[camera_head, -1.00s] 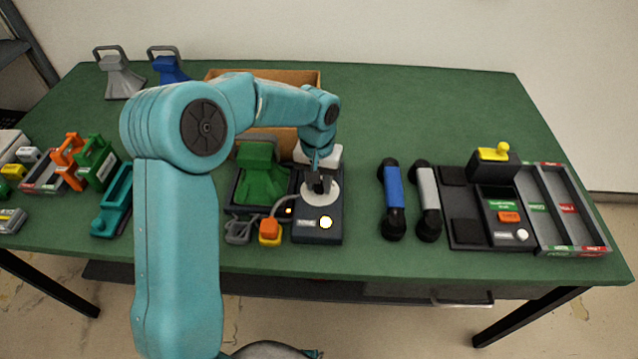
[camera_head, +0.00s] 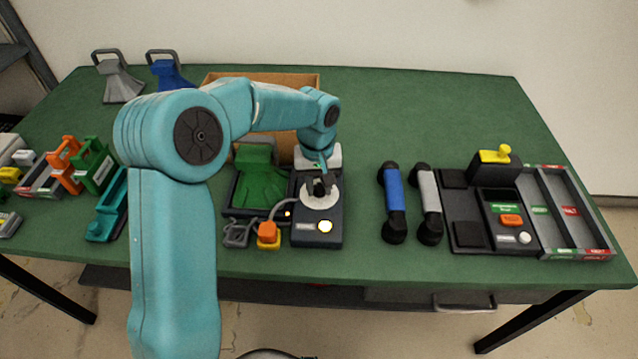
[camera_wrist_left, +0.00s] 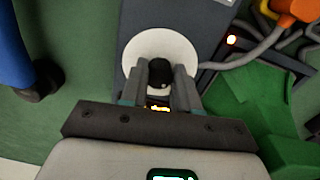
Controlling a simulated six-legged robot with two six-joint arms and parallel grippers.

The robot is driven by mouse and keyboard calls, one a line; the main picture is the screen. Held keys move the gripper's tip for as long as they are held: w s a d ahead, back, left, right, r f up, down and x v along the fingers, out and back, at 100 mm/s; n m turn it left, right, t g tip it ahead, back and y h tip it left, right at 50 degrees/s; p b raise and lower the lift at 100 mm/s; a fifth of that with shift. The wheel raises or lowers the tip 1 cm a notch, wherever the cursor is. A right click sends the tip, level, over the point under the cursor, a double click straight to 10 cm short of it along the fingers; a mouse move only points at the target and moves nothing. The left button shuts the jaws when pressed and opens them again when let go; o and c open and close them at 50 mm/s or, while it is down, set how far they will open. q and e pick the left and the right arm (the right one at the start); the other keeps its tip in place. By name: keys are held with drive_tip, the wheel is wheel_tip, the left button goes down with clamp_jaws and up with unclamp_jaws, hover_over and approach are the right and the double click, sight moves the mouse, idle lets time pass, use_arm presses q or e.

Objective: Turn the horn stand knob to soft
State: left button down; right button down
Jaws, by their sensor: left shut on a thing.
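The horn stand (camera_head: 318,230) is a dark box near the table's front, with a round white dial plate on top and a lit button at its front. Its dark knob (camera_wrist_left: 160,73) stands in the middle of the white disc in the left wrist view. My left gripper (camera_head: 320,188) is over the disc, its two fingers shut on the knob, one on each side. The fingers also show in the left wrist view (camera_wrist_left: 161,88). The knob's pointer and the setting marks cannot be read. A green horn (camera_head: 259,180) lies in a dark tray on the left. My right gripper is not in view.
A cable and an orange plug (camera_head: 268,233) lie just left of the stand. A blue handset (camera_head: 394,203) and a grey handset (camera_head: 428,203) lie to the right, beside a dark console (camera_head: 466,210). A cardboard box (camera_head: 290,82) stands behind. The table's back right is clear.

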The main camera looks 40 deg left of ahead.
sight(317, 188)
use_arm(q)
drive_tip(key=shift+w+r, duration=0.1)
drive_tip(key=shift+r, duration=0.05)
drive_tip(key=c, duration=0.8)
unclamp_jaws()
drive_tip(key=r, duration=0.5)
drive_tip(key=r+p, duration=0.1)
drive_tip(key=r, duration=1)
drive_tip(key=shift+s+a+r+p, duration=0.15)
drive_tip(key=shift+s+p, duration=0.1)
drive_tip(key=shift+p, duration=0.1)
